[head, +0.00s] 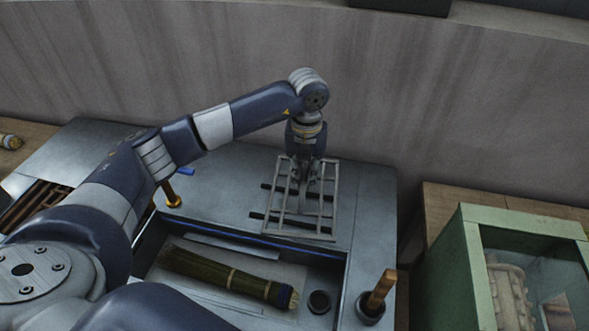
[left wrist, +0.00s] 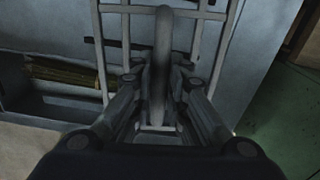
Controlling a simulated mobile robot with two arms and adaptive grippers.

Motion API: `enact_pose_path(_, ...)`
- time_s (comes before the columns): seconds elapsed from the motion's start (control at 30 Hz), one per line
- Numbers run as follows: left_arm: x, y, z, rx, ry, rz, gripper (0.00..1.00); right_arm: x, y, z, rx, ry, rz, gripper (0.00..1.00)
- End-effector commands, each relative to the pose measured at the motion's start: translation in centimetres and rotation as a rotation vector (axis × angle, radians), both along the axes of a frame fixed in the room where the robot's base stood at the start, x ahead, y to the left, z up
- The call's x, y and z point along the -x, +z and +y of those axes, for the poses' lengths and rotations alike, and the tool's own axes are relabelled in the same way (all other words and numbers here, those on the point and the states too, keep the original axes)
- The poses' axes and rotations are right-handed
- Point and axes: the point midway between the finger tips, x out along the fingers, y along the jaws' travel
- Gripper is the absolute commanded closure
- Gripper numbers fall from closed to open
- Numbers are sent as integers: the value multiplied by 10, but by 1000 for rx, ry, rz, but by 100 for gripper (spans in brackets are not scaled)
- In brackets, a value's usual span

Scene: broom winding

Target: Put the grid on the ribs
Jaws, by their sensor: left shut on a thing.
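The grey metal grid (head: 335,205) is at the back right of the metal bench, above two dark ribs. The front rib (head: 257,216) and the back rib (head: 267,186) stick out past the grid's left side. My left gripper (head: 302,184) points down over the middle of the grid and is shut on its arched handle. In the left wrist view the handle (left wrist: 162,45) stands between the fingers, with the grid bars (left wrist: 190,13) beyond. I cannot tell whether the grid rests on the ribs or hangs just above them. My right gripper is not in view.
A green bundle of broom fibres (head: 215,274) lies in the recess in front. A pot with a wooden handle (head: 381,290) stands at the bench's front right. A brass post (head: 171,194) stands left of the grid. A green glass-sided box (head: 463,265) is at the right.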

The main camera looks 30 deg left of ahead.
Motion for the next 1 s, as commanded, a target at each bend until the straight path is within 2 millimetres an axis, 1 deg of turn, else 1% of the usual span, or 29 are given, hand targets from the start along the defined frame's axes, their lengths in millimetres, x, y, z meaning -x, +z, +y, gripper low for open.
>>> enact_pose_path(0.03, -3, 1, 2, 3, 82, -1, 100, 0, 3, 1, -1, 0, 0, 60)
enact_pose_path(0.3, -14, -7, 14, 2, 541, -1, 100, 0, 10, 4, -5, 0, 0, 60)
enact_pose_path(0.7, -23, -22, 32, 3, 1188, -1, 100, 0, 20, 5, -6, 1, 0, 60)
enact_pose_path(0.83, -24, -26, 36, 2, 1335, -1, 100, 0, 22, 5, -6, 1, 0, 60)
enact_pose_path(1.0, -25, -29, 39, 1, 1442, -2, 100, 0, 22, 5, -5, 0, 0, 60)
